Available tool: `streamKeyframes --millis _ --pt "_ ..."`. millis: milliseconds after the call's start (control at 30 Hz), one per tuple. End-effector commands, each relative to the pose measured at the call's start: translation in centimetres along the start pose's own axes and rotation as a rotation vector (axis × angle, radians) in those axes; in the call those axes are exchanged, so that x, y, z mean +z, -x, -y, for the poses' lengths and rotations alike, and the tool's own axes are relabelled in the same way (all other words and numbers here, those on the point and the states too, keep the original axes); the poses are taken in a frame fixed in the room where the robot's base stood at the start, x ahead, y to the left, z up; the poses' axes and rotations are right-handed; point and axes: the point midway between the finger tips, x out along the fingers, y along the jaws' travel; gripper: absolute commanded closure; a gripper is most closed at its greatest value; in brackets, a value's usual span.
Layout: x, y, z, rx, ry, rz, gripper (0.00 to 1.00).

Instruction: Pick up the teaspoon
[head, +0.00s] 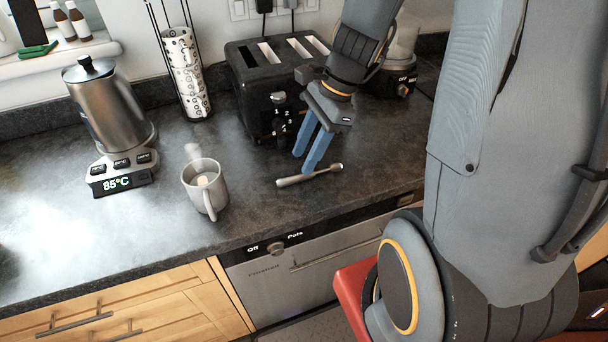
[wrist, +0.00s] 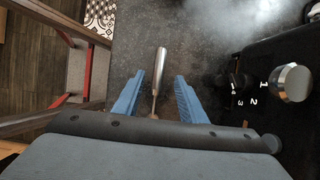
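The teaspoon (head: 309,176) is a small metal spoon lying on the dark countertop in front of the toaster. In the head view its thicker handle end points left and its small bowl points right. My gripper (head: 309,168) is just above and behind it, with blue fingers pointing down. In the wrist view the spoon (wrist: 159,72) runs between the two open fingers of my gripper (wrist: 154,88), with a gap on each side. I cannot tell whether the fingertips touch the counter.
A black toaster (head: 258,98) stands close behind my gripper. A light mug (head: 207,187) stands left of the spoon, and a kettle (head: 108,110) stands farther left. The counter's front edge is close to the spoon, above the dishwasher (head: 305,270). The counter between mug and kettle is clear.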

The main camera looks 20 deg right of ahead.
Motion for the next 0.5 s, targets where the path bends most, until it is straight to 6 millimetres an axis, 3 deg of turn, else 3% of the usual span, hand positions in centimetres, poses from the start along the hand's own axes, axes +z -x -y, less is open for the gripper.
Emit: streamKeyframes --millis 300,500 --pt "-0.1 -3.9 -0.3 0.003 0.002 0.000 0.62" --pt "-0.2 -4.8 -0.2 0.001 0.003 -0.002 0.62"
